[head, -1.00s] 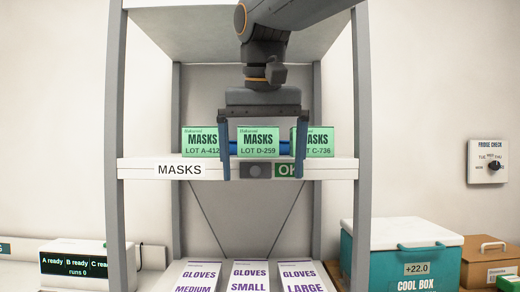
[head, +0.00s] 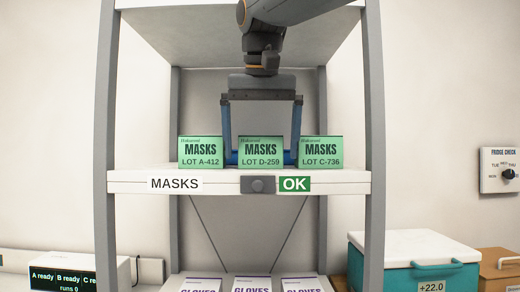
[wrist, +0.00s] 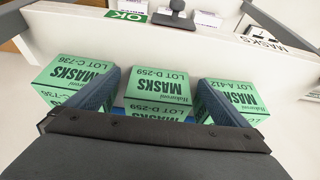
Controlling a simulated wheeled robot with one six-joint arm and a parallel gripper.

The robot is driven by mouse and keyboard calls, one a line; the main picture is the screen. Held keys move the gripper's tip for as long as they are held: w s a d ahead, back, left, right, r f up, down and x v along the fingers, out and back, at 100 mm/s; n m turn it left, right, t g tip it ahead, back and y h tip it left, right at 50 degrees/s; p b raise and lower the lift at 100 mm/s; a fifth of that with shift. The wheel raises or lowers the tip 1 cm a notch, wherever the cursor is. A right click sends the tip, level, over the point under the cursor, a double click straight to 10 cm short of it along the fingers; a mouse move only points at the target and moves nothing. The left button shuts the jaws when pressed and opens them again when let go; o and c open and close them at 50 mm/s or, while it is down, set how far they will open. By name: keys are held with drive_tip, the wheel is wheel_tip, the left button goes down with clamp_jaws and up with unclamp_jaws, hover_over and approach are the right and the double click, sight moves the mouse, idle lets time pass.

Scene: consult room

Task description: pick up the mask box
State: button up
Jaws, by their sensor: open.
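Three green mask boxes stand in a row on the middle shelf (head: 338,182). They read LOT A-412 (head: 200,152), LOT D-259 (head: 260,150) and LOT C-736 (head: 321,152). The task does not say which one is meant. My gripper (head: 262,160) is open, with its blue fingers pointing down in the gaps on either side of the D-259 box. The wrist view shows this box (wrist: 158,88) between the fingers, with the C-736 box (wrist: 72,80) and A-412 box (wrist: 232,97) outside them. I see no clear grip on any box.
The shelf front carries a MASKS label (head: 174,184), a grey device (head: 258,185) and a green OK sign (head: 294,184). Grey posts (head: 374,150) flank the shelf. Glove boxes (head: 252,285) stand below. A teal cool box (head: 415,277) is at lower right.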

drive_tip(key=w+p, duration=0.1)
drive_tip(key=w, duration=0.3)
drive_tip(key=shift+w, duration=0.4)
drive_tip(key=shift+w+f+p, duration=0.2)
drive_tip(key=shift+w+p, duration=0.05)
drive_tip(key=shift+p, duration=0.1)
drive_tip(key=shift+w+f, duration=0.1)
drive_tip(key=shift+f, duration=0.25)
drive_tip(key=c, duration=1.3)
drive_tip(key=shift+r+p, duration=0.35)
drive_tip(key=shift+p, duration=0.3)
